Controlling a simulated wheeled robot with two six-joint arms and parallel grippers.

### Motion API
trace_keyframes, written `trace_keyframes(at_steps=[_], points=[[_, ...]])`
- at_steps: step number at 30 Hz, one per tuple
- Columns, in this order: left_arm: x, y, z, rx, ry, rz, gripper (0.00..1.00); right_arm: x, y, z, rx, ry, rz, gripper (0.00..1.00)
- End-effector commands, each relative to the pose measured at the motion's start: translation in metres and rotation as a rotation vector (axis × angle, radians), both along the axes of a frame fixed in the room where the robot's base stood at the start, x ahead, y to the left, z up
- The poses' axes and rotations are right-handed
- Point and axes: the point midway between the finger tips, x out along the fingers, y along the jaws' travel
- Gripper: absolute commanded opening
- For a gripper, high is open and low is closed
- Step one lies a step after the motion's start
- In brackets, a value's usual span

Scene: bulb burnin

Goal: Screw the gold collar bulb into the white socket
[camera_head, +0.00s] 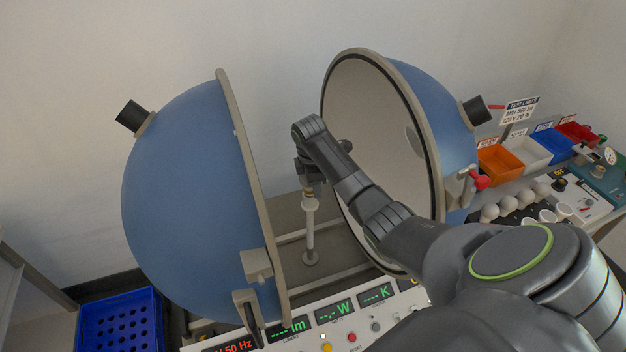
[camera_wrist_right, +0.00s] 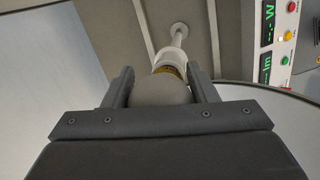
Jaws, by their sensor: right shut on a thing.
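In the right wrist view, my right gripper (camera_wrist_right: 162,95) is shut on a round grey-white bulb (camera_wrist_right: 160,92) with a gold collar (camera_wrist_right: 168,70). Beyond the collar is the white socket (camera_wrist_right: 172,57) in line with it. In the head view, the white socket (camera_head: 309,202) stands upright on a thin white post between the two halves of the open sphere. The gold collar (camera_head: 308,191) shows right at the socket's top, below my right gripper (camera_head: 310,178). The bulb's glass is mostly hidden there by the gripper. How deep the collar sits cannot be told. My left gripper is not in view.
The blue left half-sphere (camera_head: 185,200) and the right half-sphere (camera_head: 440,120) flank the post closely. A control panel with displays (camera_head: 335,312) lies in front. Coloured bins (camera_head: 500,162) and several white bulbs (camera_head: 506,205) are at right. A blue crate (camera_head: 120,322) is at lower left.

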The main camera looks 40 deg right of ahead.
Motion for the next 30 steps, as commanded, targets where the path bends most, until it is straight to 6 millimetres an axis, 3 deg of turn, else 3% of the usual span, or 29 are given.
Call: trace_keyframes(at_steps=[1,30], points=[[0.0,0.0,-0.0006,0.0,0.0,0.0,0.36,-0.0079,0.0013,-0.0088,0.007,0.028,-0.055,0.3],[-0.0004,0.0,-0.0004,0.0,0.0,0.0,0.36,-0.0165,0.0074,-0.0066,0.005,0.016,-1.133,0.24]])
